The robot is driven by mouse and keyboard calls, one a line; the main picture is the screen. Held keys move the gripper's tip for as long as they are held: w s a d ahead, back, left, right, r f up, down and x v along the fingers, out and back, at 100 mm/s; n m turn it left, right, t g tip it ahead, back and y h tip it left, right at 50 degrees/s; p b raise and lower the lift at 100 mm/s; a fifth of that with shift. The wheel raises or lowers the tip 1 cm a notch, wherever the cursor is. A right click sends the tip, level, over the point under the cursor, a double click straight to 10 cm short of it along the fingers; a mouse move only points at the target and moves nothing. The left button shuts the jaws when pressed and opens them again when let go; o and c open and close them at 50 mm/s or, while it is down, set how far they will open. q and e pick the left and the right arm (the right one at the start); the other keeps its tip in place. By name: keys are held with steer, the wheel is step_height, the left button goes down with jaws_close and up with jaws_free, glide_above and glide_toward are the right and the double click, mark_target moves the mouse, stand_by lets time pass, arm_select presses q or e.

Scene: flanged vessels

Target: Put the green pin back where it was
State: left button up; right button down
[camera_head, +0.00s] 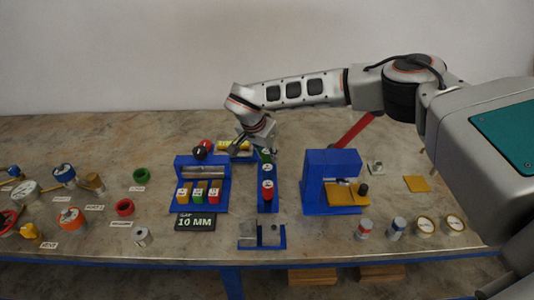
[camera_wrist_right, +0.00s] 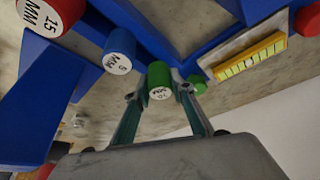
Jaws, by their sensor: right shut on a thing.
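The green pin (camera_wrist_right: 160,81) has a white end face that seems to read 10 MM. In the right wrist view my right gripper (camera_wrist_right: 159,92) is shut on it, one finger on each side. In the head view the green pin (camera_head: 267,156) is at the far end of the narrow blue rack (camera_head: 268,203), and my right gripper (camera_head: 255,146) is beside it. I cannot tell whether the pin is seated in the rack or just above it. A blue pin (camera_wrist_right: 120,50) and a red pin (camera_wrist_right: 50,12) stand in line with it. My left gripper is not in view.
Left of the rack is a blue fixture (camera_head: 203,170) with coloured blocks and a 10 MM sign (camera_head: 196,222). Right is a blue press-like stand (camera_head: 330,172). A small blue bracket (camera_head: 262,240) is at the front.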

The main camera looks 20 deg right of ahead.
steer(key=shift+f, duration=0.3)
steer(key=c, duration=1.7)
jaws_free()
steer(key=v, duration=1.2)
steer(key=shift+r, duration=0.45)
